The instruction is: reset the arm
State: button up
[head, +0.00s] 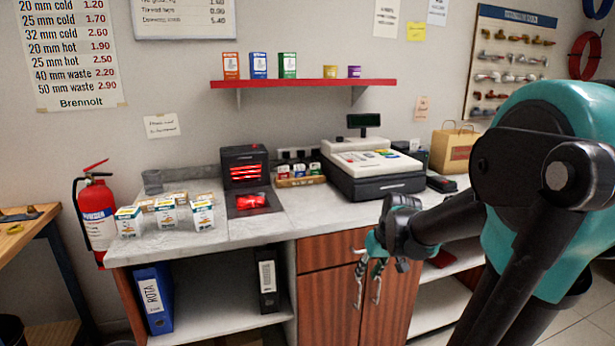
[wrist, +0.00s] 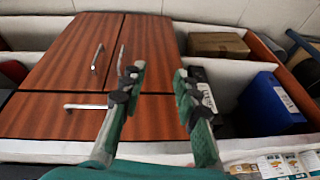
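My gripper (wrist: 158,80) is in the middle of the wrist view, its two teal-and-black fingers spread apart with nothing between them. In the head view my gripper (head: 385,260) hangs low in front of the counter, pointing down, at the height of the wooden cupboard doors (head: 338,303). Those doors also show in the wrist view (wrist: 66,52), with metal handles and a drawer (wrist: 40,116). One finger overlaps a door handle in the wrist view; I cannot tell how near it is. My arm reaches in from the right of the head view.
The counter (head: 290,222) carries small boxes (head: 203,214), a black unit glowing red (head: 244,168) and a cash register (head: 372,170). A blue binder (head: 154,300) stands on the open shelf below. A red extinguisher (head: 97,212) is at the left.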

jog(key=s+d+f+m+h, duration=0.1)
jog(key=s+f, duration=0.2)
jog(key=s, duration=0.3)
jog(key=s+d+f+m+t+h, duration=0.1)
jog(key=s+f, duration=0.3)
jog(key=s, duration=0.2)
jog(key=shift+f, duration=0.3)
jog(key=shift+s, duration=0.1)
